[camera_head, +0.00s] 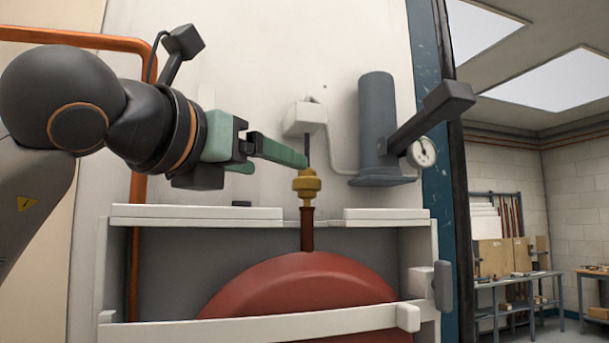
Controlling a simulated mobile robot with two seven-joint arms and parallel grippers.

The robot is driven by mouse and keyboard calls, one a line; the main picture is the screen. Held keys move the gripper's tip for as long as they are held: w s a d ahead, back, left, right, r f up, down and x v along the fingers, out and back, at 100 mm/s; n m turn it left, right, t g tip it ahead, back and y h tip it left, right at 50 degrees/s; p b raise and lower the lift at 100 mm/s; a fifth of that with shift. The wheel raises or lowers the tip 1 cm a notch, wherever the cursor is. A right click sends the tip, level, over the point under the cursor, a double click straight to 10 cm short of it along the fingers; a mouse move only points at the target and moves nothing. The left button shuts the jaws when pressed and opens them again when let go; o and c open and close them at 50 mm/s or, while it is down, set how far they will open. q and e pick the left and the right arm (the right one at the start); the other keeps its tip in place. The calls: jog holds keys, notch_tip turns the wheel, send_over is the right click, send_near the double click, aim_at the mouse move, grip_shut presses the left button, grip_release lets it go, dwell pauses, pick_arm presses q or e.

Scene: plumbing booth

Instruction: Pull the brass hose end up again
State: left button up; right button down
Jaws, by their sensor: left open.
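The brass hose end (307,186) stands upright at the gap in the white top ledge, above a dark reddish-brown pipe (307,228). A thin dark rod shows just above it. My left gripper (285,158) comes in from the left with green fingers. Its longer finger reaches to just above and left of the brass piece, and the other finger shows lower and farther left. The gripper is open, and nothing is seen between its fingers. I cannot tell whether the fingertip touches the brass. My right gripper is not in view.
A large red rounded body (300,285) sits behind a white front rail (270,328). A grey cylinder (377,125) with a dark lever and a round gauge (422,152) stands right of the brass piece. A white wall box (304,119) hangs above it. Orange pipe runs at left.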

aim_at(303, 172)
pick_arm(q)
jog(key=p+x, duration=0.3)
jog(key=x, duration=0.6)
jog(key=shift+w+d+r, duration=0.1)
jog(key=shift+w+d, duration=0.15)
jog(key=shift+w, duration=0.1)
jog(key=shift+w+d+p, duration=0.3)
jog(key=shift+w+p, duration=0.15)
jog(key=shift+w, duration=0.2)
jog(key=shift+c, duration=0.3)
grip_shut()
